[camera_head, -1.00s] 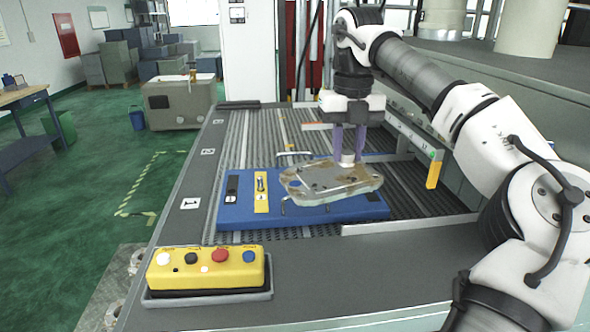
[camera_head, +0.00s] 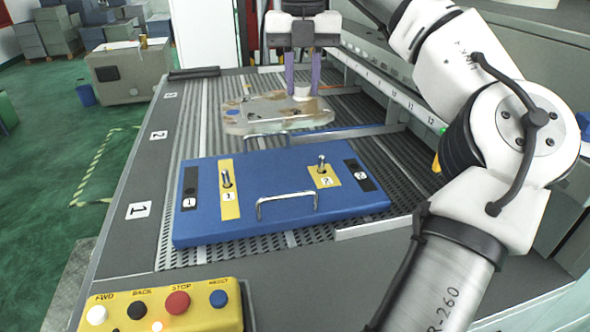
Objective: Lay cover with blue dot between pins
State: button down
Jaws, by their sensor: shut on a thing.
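My gripper (camera_head: 302,82) is shut on the pale knob (camera_head: 302,93) of a cast cover (camera_head: 270,115). The cover is a flat grey plate with rusty brown patches, held roughly level. A blue dot (camera_head: 233,112) shows at its left end. A blue board (camera_head: 275,222) lies in front of it on the ribbed bed. Two upright metal pins stand on the board's yellow strips: pin 1 (camera_head: 227,178) at left and pin 2 (camera_head: 322,163) at right. The cover hangs beyond the board's far edge, and the space between the pins is bare.
A wire handle (camera_head: 287,197) rises from the board's near side, and another handle (camera_head: 268,137) stands at its far edge. A yellow button box (camera_head: 165,312) sits at the near left. A rail with numbers (camera_head: 390,95) runs along the right side.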

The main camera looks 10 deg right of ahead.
notch_tip(320, 180, down, 16)
jog(key=shift+r+p, duration=0.1)
jog(key=shift+p, duration=1)
jog(key=shift+f, duration=0.2)
jog(key=c, duration=1.4)
grip_release()
jog(key=shift+w, duration=0.1)
jog(key=shift+c, duration=0.2)
jog(key=shift+r, duration=0.1)
notch_tip(320, 180, up, 12)
jog(key=shift+r+b, duration=0.1)
jog(key=shift+b, duration=0.85)
